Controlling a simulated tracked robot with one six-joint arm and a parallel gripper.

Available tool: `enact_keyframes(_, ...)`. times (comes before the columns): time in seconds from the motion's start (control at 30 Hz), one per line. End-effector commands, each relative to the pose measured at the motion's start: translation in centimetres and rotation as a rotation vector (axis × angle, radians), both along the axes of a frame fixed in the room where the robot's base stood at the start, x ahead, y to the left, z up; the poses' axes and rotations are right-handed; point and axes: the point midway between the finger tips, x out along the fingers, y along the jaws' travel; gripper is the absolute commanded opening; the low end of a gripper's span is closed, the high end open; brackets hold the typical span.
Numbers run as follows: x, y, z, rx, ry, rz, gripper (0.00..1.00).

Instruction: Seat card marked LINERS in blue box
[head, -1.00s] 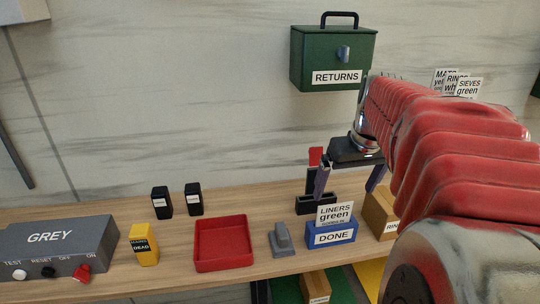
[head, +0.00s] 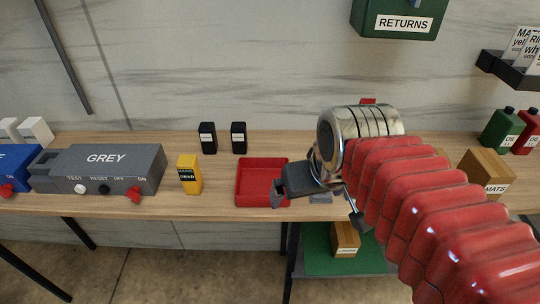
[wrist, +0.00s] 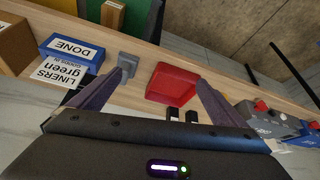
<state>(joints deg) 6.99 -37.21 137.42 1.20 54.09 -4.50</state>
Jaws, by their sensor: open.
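The white card marked LINERS green (wrist: 60,72) stands in the blue box (wrist: 88,58) labelled DONE, at the left of the wrist view, which looks upside down. The wrist view does not show how deep the card sits. My gripper (wrist: 165,75) is open with nothing between its fingers. It is apart from the card and box, with the red tray beyond its fingers. In the head view my arm hides the card and the blue box.
The red tray (head: 262,181) lies on the wooden bench, near a yellow block (head: 189,174) and two black containers (head: 207,138). A grey GREY console (head: 105,168) is at left. A cardboard box (head: 487,174) stands at right. The green RETURNS box (head: 398,24) hangs on the wall.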

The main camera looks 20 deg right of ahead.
Motion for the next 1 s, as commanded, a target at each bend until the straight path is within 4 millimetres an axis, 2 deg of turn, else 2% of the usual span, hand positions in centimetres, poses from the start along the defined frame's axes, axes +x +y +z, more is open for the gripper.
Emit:
enact_keyframes(0.03, -0.7, 1.2, -0.5, 0.002, -0.015, 0.024, 0.96)
enact_keyframes(0.1, -1.4, 2.2, -1.0, 0.006, -0.028, 0.041, 0.96)
enact_keyframes(0.23, -2.1, 3.2, -1.7, 0.011, -0.043, 0.056, 0.96)
enact_keyframes(1.0, -2.2, 3.3, -1.8, 0.012, -0.043, 0.055, 0.96)
